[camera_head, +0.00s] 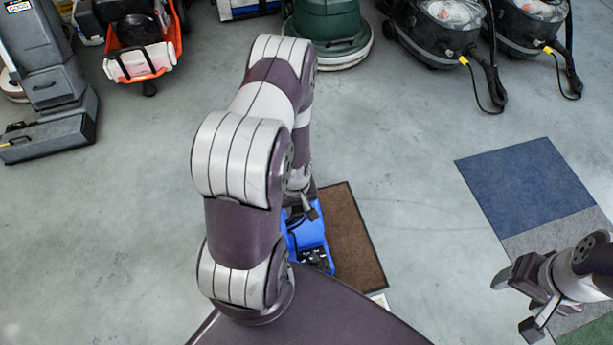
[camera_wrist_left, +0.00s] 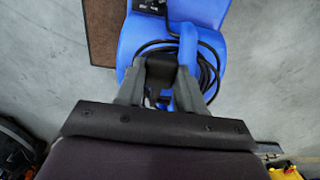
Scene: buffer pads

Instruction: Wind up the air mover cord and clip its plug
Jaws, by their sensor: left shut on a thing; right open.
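The blue air mover (camera_head: 294,239) stands on the floor in the head view, largely hidden behind my left arm. In the left wrist view its blue body (camera_wrist_left: 130,40) fills the top middle. Its black cord (camera_wrist_left: 209,72) lies in loops against the blue housing, right of my left gripper. My left gripper (camera_wrist_left: 160,82) is shut on a black block (camera_wrist_left: 160,68) beside the blue handle (camera_wrist_left: 187,62). I cannot tell whether this block is the plug. The clip is not clearly visible. My right gripper (camera_head: 521,300) is open and empty, well to the right of the air mover.
A brown mat (camera_head: 352,235) lies beside the air mover. Blue (camera_head: 525,185), grey and green mats lie at right. Floor machines, among them a green one (camera_head: 325,25) and black vacuums (camera_head: 440,35), line the back. The floor between is clear.

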